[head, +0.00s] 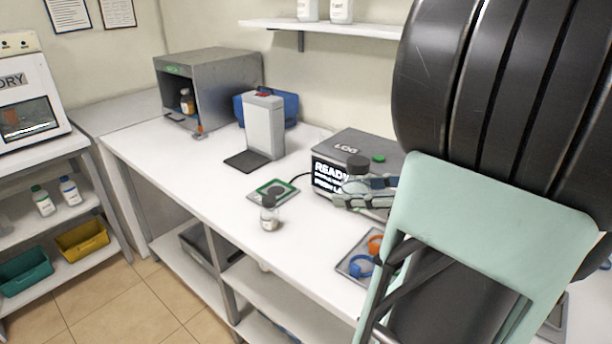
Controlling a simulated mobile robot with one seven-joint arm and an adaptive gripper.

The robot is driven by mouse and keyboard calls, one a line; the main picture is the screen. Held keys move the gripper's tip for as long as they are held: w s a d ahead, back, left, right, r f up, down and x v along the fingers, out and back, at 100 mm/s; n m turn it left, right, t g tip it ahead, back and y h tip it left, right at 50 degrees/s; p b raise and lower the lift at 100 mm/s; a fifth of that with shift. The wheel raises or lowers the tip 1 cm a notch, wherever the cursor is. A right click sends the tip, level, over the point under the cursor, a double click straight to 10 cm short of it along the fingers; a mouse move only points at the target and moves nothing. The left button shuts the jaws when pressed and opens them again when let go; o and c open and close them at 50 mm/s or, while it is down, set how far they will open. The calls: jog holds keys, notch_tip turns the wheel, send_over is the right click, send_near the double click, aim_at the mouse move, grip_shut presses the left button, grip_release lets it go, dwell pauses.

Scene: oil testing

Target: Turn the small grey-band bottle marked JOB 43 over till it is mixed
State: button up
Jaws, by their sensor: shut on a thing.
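My gripper (364,193) is shut on a small clear bottle with a dark cap (357,176). It holds the bottle upright, cap on top, above the bench in front of the grey LOG box. The fingers hide the bottle's lower part, so I cannot read its job mark or see its band. A second small bottle with a dark cap (269,215) stands upright on the bench to the left, just in front of the green-framed pad. Its marking is too small to read.
The LOG box (355,147) shows READY on its screen. A green-framed pad (273,191), a white dispenser (263,125) and an open grey cabinet (225,90) stand farther left. A tray with blue and orange rings (350,264) lies near the front edge. The bench's front left is clear.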

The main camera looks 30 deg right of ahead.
jog(key=shift+r+p, duration=0.3)
jog(key=shift+r, duration=0.4)
jog(key=p, duration=0.3)
jog(key=shift+r+m+y, duration=0.3)
jog(key=shift+m+y, duration=0.1)
jog(key=m+y+p, duration=0.2)
jog(key=m+p, duration=0.1)
jog(key=p, duration=0.5)
jog(key=shift+f+g, duration=0.1)
jog(key=shift+g, duration=0.3)
jog(key=shift+f+m, duration=0.25)
jog(key=shift+m, duration=0.15)
jog(key=shift+y, duration=0.3)
